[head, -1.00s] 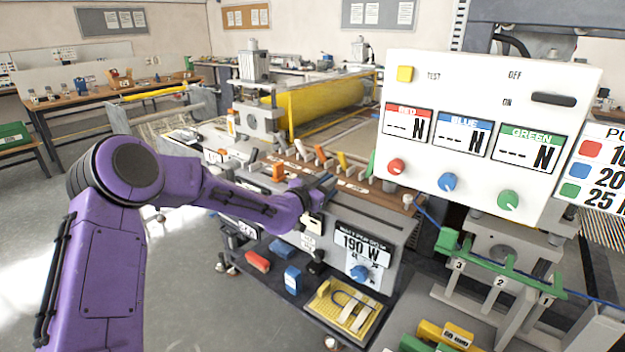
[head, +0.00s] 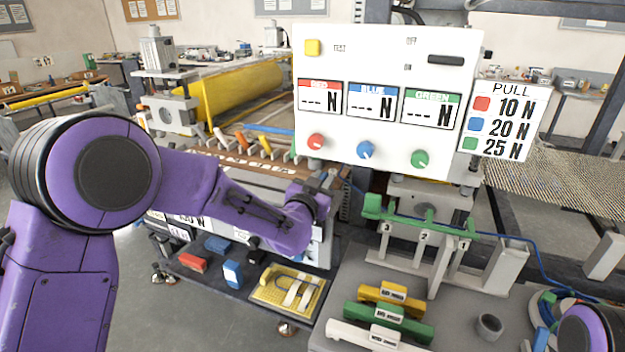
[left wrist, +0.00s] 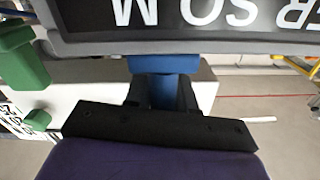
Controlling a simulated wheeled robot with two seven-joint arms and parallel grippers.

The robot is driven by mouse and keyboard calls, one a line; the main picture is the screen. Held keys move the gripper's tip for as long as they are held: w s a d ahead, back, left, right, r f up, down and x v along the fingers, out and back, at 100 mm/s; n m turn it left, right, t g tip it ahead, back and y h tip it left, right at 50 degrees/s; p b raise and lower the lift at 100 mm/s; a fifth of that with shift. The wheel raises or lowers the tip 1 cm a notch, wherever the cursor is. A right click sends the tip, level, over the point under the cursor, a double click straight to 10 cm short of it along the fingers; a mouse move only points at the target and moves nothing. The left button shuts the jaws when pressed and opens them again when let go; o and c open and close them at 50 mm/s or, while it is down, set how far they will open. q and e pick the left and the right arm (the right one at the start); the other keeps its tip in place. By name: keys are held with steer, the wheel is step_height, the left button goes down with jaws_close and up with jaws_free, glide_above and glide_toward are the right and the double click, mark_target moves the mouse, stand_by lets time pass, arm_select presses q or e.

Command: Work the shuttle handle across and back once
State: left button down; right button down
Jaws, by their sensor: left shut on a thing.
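My left gripper (head: 326,183) is at the front edge of the console, below the white control panel. Its fingers are hard to see in the head view. In the left wrist view the black gripper (left wrist: 160,105) is shut on a blue block (left wrist: 165,64), which looks like the shuttle handle. In the head view my wrist covers that display and the handle is not clear. My right gripper is out of view; only a purple part of my right arm shows at the bottom right.
A white panel (head: 381,140) with red, blue and green knobs stands behind the gripper. A row of levers (head: 250,143) lines the deck to its left. A green rack (head: 415,222) stands to the right. Yellow, green and white blocks (head: 385,318) lie on the grey table below.

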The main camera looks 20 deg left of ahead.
arm_select(q)
steer(key=shift+d, duration=0.1)
steer(key=c, duration=1.1)
jaws_free()
steer(key=shift+o, duration=0.2)
steer(key=shift+d, duration=0.15)
steer(key=shift+s, duration=0.15)
steer(key=s+b, duration=0.3)
steer(key=s, duration=0.7)
steer(key=shift+a, duration=0.4)
steer(key=shift+s, duration=0.1)
